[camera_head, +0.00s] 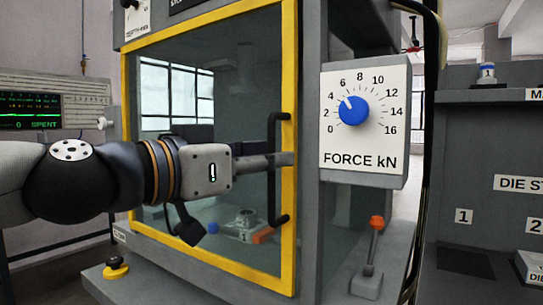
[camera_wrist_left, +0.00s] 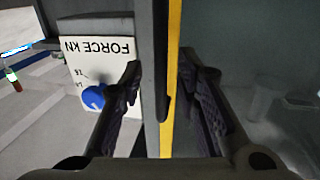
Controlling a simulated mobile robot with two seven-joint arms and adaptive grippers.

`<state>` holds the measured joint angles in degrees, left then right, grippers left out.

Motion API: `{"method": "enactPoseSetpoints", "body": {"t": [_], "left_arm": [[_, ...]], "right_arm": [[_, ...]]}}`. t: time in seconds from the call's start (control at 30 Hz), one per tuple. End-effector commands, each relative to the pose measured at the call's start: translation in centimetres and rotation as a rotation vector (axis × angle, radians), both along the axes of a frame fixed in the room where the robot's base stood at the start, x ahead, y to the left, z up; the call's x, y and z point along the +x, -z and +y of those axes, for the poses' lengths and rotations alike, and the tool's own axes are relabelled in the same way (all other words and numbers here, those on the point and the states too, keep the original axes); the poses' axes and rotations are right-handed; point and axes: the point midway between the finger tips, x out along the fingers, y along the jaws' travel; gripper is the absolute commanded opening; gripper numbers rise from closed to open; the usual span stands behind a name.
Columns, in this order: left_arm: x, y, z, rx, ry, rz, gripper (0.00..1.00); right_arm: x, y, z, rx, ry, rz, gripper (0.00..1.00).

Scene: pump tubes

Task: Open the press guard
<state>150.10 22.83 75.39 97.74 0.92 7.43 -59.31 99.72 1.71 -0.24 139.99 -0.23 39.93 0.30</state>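The press guard (camera_head: 292,75) is a clear panel in a yellow frame. It looks shut against the grey press. Its black vertical bar handle (camera_head: 280,218) is on the right side of the frame. My left gripper (camera_head: 284,160) reaches in from the left at the handle's mid height, its fingers partly hidden. In the left wrist view, the handle (camera_wrist_left: 161,60) and the yellow frame edge stand between the two dark fingers of my left gripper (camera_wrist_left: 162,80). The fingers are apart, with gaps on both sides of the handle. My right gripper is not in view.
A force panel (camera_head: 362,120) with a blue knob (camera_head: 353,111) is right of the guard. A lever with an orange knob (camera_head: 376,224) stands below it. A black-topped yellow button (camera_head: 116,264) is at the base's front left. A die station is at far right.

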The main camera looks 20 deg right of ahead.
Motion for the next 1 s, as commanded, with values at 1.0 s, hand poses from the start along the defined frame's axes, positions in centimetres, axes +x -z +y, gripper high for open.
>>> {"method": "enactPoseSetpoints", "body": {"t": [1.0], "left_arm": [[-0.3, 0.3, 0.2, -0.001, 0.041, 0.003, 0.00]], "right_arm": [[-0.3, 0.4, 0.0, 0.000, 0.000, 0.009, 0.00]]}}
